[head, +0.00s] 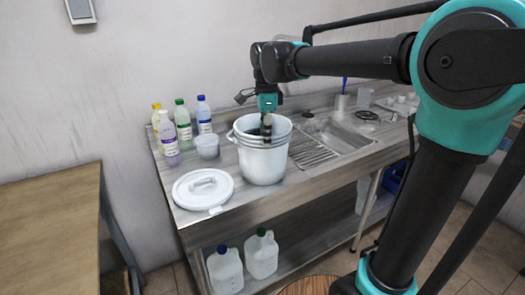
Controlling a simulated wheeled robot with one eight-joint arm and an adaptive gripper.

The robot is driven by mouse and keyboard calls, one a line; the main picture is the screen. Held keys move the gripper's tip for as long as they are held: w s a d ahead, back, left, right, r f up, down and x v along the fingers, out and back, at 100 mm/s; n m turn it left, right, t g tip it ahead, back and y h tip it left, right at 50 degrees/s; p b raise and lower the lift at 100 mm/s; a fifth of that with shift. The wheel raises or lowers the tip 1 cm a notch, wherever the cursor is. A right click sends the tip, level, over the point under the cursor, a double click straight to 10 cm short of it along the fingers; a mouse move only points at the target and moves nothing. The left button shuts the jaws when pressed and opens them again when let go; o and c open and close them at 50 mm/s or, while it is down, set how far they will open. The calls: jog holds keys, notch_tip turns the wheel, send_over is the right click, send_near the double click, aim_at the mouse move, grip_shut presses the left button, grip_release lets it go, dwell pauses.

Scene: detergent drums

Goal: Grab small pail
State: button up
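A large white bucket (262,166) stands upright and open on the steel counter, and dark contents or shadow show inside its mouth. A much smaller white pail (207,147) stands left of the bucket, apart from it, in front of the bottles. I cannot tell for sure which of these the task calls the small pail. My gripper (266,132) points down at the bucket's mouth, its tips at or just inside the rim. The fingers are small and partly hidden, so their opening and any contact with the rim are unclear.
A white lid (203,188) with a handle lies at the counter's front left. Several coloured-cap bottles (184,124) stand at the back left. A sink (340,136) is to the right. Two jugs (262,254) are on the lower shelf. A wooden table (50,235) stands at left.

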aim_at(267, 160)
jog(key=f, duration=0.8)
jog(key=shift+w+d+f, duration=0.15)
jog(key=shift+w+d, duration=0.1)
jog(key=shift+d, duration=0.05)
grip_shut()
